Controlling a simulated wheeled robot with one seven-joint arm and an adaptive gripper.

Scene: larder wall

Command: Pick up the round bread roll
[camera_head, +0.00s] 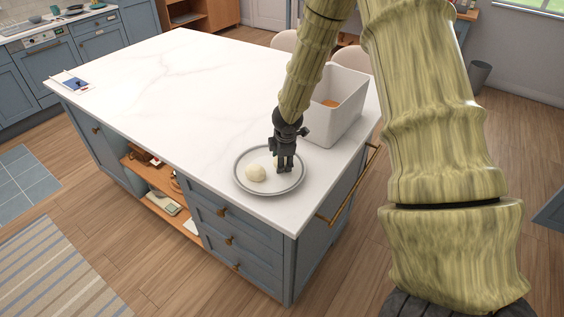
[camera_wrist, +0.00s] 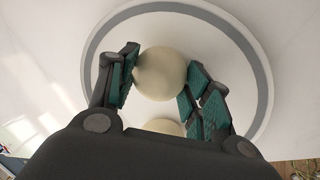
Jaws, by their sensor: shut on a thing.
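A round cream bread roll (camera_wrist: 160,73) sits between the fingers of my gripper (camera_wrist: 158,82) in the wrist view, touched on both sides. A second pale round thing (camera_wrist: 165,127) shows below it, mostly hidden by the gripper body. In the head view my gripper (camera_head: 284,166) points down over the right part of a grey-rimmed plate (camera_head: 239,183). One pale round thing (camera_head: 255,172) shows on the plate left of the fingers; I cannot tell which of the two it is. The plate also shows in the wrist view (camera_wrist: 262,90). Whether the held roll is clear of the plate cannot be told.
A white open bin (camera_head: 345,105) with something brown inside stands on the worktop just behind and right of my gripper. The white marble island top (camera_head: 170,90) is clear to the left. The plate lies near its front right corner. A blue item (camera_head: 73,83) lies at the far left.

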